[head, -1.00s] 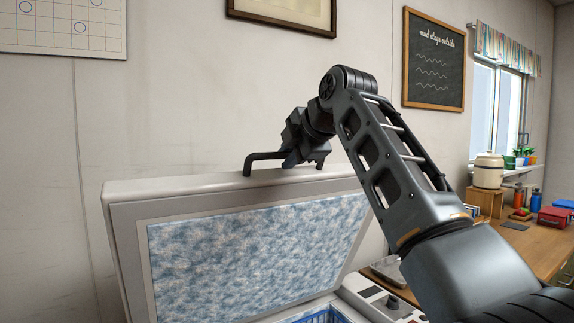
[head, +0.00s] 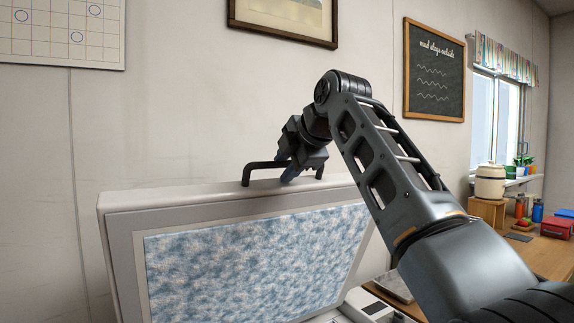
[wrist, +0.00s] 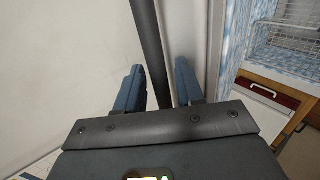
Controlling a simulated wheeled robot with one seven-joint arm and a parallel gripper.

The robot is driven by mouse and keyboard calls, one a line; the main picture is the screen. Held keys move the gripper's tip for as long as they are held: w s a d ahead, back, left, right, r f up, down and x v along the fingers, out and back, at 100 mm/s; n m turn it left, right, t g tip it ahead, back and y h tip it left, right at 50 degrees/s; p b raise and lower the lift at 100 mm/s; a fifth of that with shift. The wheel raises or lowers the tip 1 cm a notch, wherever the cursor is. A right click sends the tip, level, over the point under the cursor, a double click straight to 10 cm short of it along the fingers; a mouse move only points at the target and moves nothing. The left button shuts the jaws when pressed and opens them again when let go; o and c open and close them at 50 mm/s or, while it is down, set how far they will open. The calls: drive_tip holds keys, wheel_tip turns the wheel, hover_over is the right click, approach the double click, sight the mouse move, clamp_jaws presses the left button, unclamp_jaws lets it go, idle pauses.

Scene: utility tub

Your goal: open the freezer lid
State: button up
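The freezer lid (head: 120,235) stands raised and steeply tilted, with its frosty blue-white inner panel facing me in the head view. A black bar handle (head: 262,166) is on its top edge. My gripper (head: 285,163) is at the right half of this handle. In the wrist view the dark bar (wrist: 148,40) runs between my two blue fingers (wrist: 160,88), which stand apart with a narrow gap beside the bar. The gripper looks open around the handle, not clamped on it. The lid's edge (wrist: 193,45) is close beside the right finger.
The wall with a framed picture (head: 285,18) is close behind the lid. A wooden counter (head: 548,255) with a red box (head: 556,224) and bottles is at the right. A wire basket (wrist: 290,25) shows in the wrist view.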

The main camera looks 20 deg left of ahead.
drive_tip(key=shift+d, duration=0.1)
drive_tip(key=b+v, duration=0.2)
drive_tip(key=v, duration=0.5)
drive_tip(key=shift+s+d+r, duration=0.15)
drive_tip(key=shift+s+r, duration=0.05)
drive_tip(key=shift+s, duration=0.05)
